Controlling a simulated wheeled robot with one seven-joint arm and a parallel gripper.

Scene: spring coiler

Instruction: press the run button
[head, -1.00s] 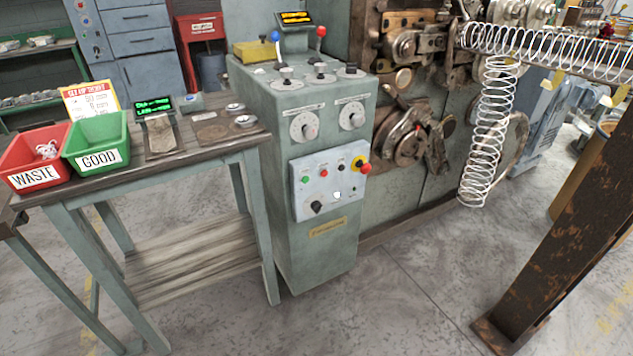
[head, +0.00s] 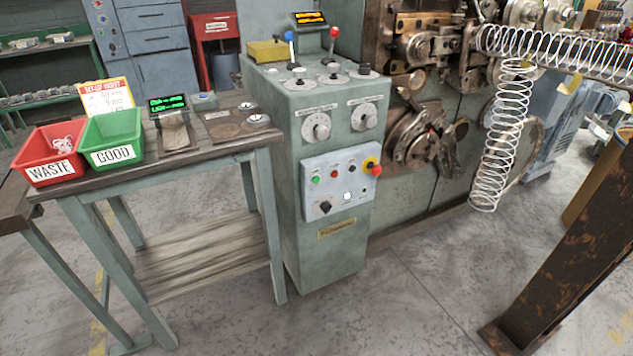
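The control pedestal (head: 334,252) stands in the middle of the head view. A light panel (head: 336,209) on its front carries a green button (head: 316,179) at upper left, a red button (head: 334,174), a small dark knob (head: 351,168), a red mushroom knob on a yellow ring (head: 372,167), a black selector (head: 325,207) and a white button (head: 347,196). The labels are too small to read, so I cannot tell by text which is the run button. My gripper is not in view.
The coiling machine (head: 445,175) with hanging springs (head: 500,150) is right. A rusty beam (head: 560,260) rises at lower right. Floor (head: 400,310) before the pedestal is clear.

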